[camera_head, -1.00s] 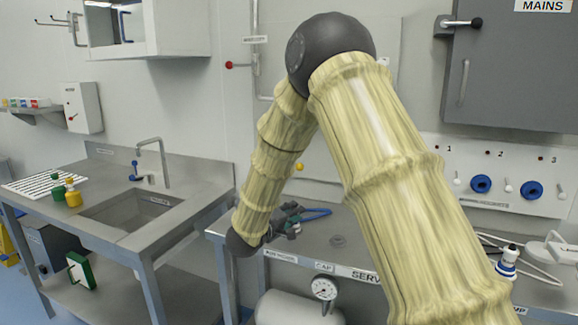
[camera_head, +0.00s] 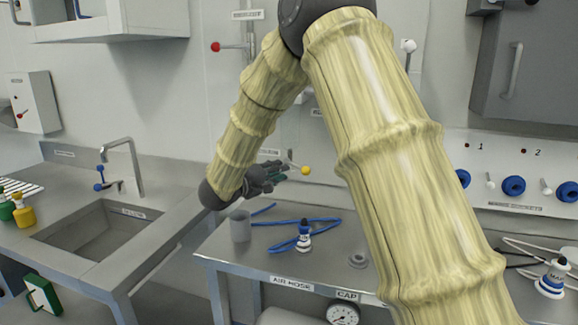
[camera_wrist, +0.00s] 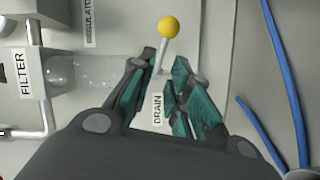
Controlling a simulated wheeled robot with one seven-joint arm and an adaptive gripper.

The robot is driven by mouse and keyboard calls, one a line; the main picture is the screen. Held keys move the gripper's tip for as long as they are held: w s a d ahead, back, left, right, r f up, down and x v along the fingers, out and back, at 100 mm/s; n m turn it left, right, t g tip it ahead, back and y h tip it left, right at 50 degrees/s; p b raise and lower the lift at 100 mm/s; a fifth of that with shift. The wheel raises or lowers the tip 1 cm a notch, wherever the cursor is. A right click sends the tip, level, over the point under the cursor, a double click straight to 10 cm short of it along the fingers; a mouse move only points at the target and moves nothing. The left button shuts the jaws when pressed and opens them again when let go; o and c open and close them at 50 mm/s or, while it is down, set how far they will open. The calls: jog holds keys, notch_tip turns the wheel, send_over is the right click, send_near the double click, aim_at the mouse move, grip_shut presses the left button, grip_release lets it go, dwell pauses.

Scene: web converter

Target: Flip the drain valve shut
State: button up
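The drain valve's lever, a thin metal rod with a yellow ball (camera_wrist: 169,27) at its end, shows in the wrist view beside a DRAIN label (camera_wrist: 157,109). The yellow ball (camera_head: 305,170) also shows in the head view, just right of my gripper. My gripper (camera_wrist: 163,75) is open, with a teal-padded finger on each side of the lever's rod. The ball lies beyond the fingertips. Whether a finger touches the rod I cannot tell. In the head view my gripper (camera_head: 280,172) is above the bench; the valve body is hidden.
A clear filter bowl (camera_wrist: 90,72) with a FILTER label is left of my fingers. A blue hose (camera_wrist: 265,130) runs on the right. A sink (camera_head: 95,232) is at left.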

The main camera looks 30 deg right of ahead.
aim_at(295, 165)
jog(key=x, duration=0.8)
jog(key=shift+s+d+p, duration=0.2)
jog(key=shift+d+p, duration=0.05)
jog(key=shift+p, duration=0.1)
jog(key=shift+w+d+f, duration=0.1)
jog(key=shift+w+f, duration=0.1)
jog(key=shift+w, duration=0.1)
jog(key=shift+s+r, duration=0.1)
jog(key=shift+s, duration=0.05)
grip_shut()
